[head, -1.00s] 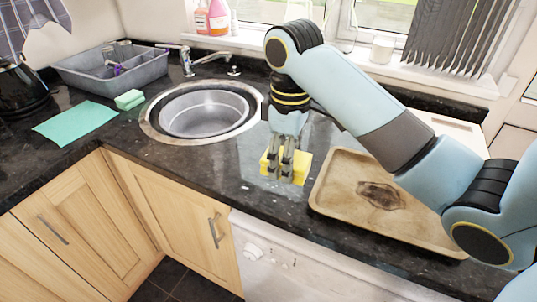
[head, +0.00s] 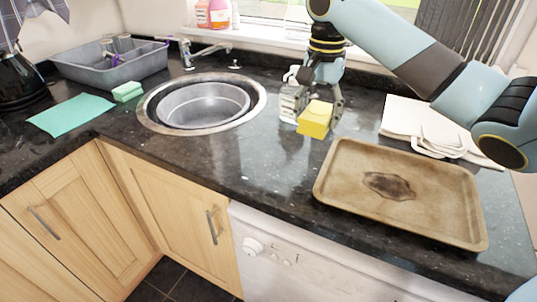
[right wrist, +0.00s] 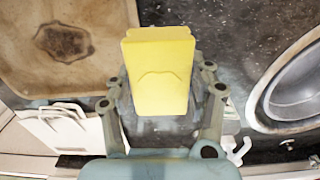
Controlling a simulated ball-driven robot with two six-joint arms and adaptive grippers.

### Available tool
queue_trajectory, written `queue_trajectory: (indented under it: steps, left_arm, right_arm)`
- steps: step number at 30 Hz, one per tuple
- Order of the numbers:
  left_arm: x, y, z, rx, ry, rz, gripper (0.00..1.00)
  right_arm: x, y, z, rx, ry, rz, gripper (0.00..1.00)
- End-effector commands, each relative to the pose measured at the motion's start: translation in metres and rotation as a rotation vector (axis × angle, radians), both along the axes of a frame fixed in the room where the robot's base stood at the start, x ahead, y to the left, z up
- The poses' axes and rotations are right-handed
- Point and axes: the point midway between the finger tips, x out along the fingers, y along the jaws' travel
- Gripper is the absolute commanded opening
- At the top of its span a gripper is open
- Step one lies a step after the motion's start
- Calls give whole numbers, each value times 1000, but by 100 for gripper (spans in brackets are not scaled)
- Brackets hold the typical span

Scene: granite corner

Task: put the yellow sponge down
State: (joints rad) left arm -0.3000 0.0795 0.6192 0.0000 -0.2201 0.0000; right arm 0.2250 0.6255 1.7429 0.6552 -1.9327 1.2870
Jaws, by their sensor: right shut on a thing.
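The yellow sponge (head: 315,119) is held in my right gripper (head: 322,108), between the sink and the brown tray in the head view. In the right wrist view the sponge (right wrist: 159,72) sits between the two fingers of the right gripper (right wrist: 166,95), which press on its sides. I cannot tell whether the sponge touches the counter (head: 270,170). My left gripper is not in view.
A stained brown tray (head: 330,190) lies to the right, with white cloths (head: 405,115) behind it. The sink (head: 150,112) is to the left. A green sponge (head: 127,92), teal cloth (head: 70,115) and grey rack (head: 85,72) are farther left.

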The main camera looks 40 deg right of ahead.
Motion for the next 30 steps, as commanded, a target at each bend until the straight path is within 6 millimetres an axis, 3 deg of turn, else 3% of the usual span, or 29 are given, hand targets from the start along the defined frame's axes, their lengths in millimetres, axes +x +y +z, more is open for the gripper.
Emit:
queue_trajectory:
  steps: [5, 15, 21, 30]
  left_arm:
    - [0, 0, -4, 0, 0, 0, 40]
    - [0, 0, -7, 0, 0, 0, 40]
    - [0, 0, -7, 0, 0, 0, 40]
    - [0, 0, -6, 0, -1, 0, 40]
  right_arm:
    - [28, 10, -12, 11, -1, 0, 32]
    - [98, 38, -58, 5, 1, 2, 32]
    - [110, 42, -70, 2, 2, 3, 32]
    - [109, 42, -107, 1, 1, 3, 32]
